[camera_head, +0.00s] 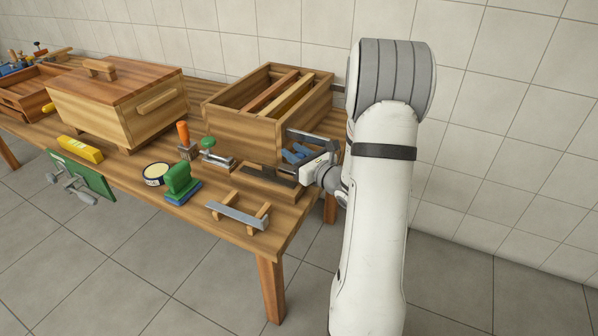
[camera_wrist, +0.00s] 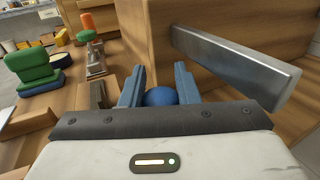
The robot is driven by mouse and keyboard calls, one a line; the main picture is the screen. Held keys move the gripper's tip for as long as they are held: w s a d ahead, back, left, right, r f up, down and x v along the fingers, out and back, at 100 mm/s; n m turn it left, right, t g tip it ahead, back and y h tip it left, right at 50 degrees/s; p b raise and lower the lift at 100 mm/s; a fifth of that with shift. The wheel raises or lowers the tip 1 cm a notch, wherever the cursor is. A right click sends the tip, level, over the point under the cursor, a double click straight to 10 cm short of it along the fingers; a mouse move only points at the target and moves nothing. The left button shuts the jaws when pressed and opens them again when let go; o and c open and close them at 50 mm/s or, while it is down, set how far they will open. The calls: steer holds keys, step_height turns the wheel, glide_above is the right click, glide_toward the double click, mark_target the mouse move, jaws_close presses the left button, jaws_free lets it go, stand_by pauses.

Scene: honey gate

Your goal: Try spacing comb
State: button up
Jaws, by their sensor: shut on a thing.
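My gripper (camera_head: 297,153) is at the front right corner of an open wooden box (camera_head: 240,128). In the wrist view its two blue fingers (camera_wrist: 159,88) are shut around a round blue knob (camera_wrist: 160,97). What the knob joins is hidden below the gripper. A flat grey metal bar (camera_wrist: 235,62) stands out beside the box wall, right of the fingers; it also shows in the head view (camera_head: 312,138). Another grey bar (camera_head: 237,215) lies across two wooden rests near the table's front right corner. I see no clear teeth on either bar, so I cannot tell which is the comb.
The open box holds wooden frames (camera_head: 272,92). A lidded box (camera_head: 120,100) stands left. A green-handled block (camera_head: 183,184), round tin (camera_head: 156,174), orange-handled tool (camera_head: 183,133), green-knobbed clamp (camera_head: 208,143) and yellow block (camera_head: 80,148) are in front. A tiled wall runs behind.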

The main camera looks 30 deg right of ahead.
jaws_close()
steer(key=shift+r+p, duration=0.2)
steer(key=shift+p, duration=0.2)
steer(key=s+d+p, duration=0.4)
steer(key=s+d, duration=0.7)
steer(key=s, duration=0.3)
steer(key=shift+s+f, duration=0.1)
step_height(320, 180, up, 20)
steer(key=r+p, duration=0.1)
steer(key=p, duration=1.6)
steer(key=w+d+b+x, duration=0.1)
steer(key=d+b+x, duration=0.1)
steer(key=x, duration=1.8)
steer(key=w+d+b+x, duration=0.1)
steer(key=d+x, duration=0.4)
steer(key=x, duration=1.6)
steer(key=shift+f+b, duration=0.6)
steer(key=shift+f, duration=0.05)
